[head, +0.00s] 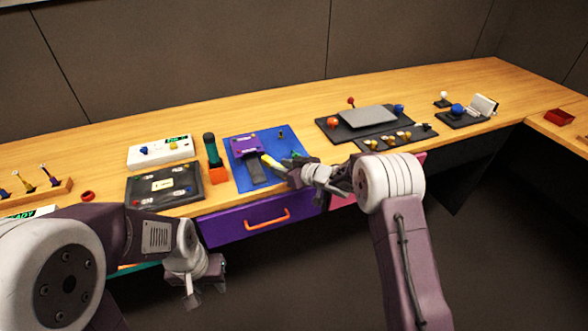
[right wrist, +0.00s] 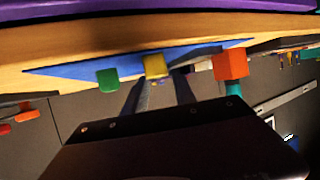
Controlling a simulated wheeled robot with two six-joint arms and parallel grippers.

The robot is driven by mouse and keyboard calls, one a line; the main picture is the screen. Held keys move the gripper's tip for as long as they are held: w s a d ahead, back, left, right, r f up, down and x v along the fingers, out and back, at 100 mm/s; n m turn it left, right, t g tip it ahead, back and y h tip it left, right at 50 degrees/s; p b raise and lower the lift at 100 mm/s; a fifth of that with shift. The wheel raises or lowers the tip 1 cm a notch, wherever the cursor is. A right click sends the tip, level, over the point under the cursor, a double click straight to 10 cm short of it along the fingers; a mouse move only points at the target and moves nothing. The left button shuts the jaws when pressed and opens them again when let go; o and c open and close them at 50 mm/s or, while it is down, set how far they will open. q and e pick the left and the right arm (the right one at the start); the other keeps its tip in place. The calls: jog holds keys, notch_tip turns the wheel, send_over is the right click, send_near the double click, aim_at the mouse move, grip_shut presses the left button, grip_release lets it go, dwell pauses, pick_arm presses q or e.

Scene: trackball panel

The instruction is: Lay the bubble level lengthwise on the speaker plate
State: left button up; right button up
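No thing is clearly marked as the bubble level; a slim yellow piece (head: 270,161) on the blue mat may be it. My right gripper (head: 284,168) is at that mat's right side, close to the yellow piece and partly hiding it. In the right wrist view the right fingers (right wrist: 158,92) are apart, with a yellow block (right wrist: 154,65) just beyond their tips. A green block (right wrist: 107,79) is beside it. I cannot tell which panel is the speaker plate; a grey plate (head: 367,115) lies on a black panel. My left gripper (head: 206,289) hangs open and empty before the desk.
The blue mat (head: 240,182) carries a purple device (head: 246,144). A green-handled tool stands in an orange block (head: 218,174), left of the mat. A black panel (head: 140,188) and a white box (head: 160,150) are further left. The trackball panel (head: 462,119) is at right.

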jog(key=v, duration=0.8)
jog(key=shift+s+p, duration=0.2)
jog(key=shift+p, duration=0.2)
jog(key=shift+d+r, duration=0.1)
jog(key=shift+d, duration=0.05)
jog(key=s+d+f+m+g+h, duration=0.35)
jog(key=s+d+m+h, duration=0.35)
jog(key=s+d, duration=0.4)
jog(key=s+f+g, duration=0.1)
jog(key=s+g, duration=0.1)
jog(key=s, duration=0.7)
jog(key=s+d+f+m+g+h, duration=0.1)
jog(key=s+f+g, duration=0.1)
jog(key=s, duration=0.8)
jog(key=shift+g+h, duration=0.3)
jog(key=shift+g, duration=0.45)
jog(key=shift+d, duration=0.15)
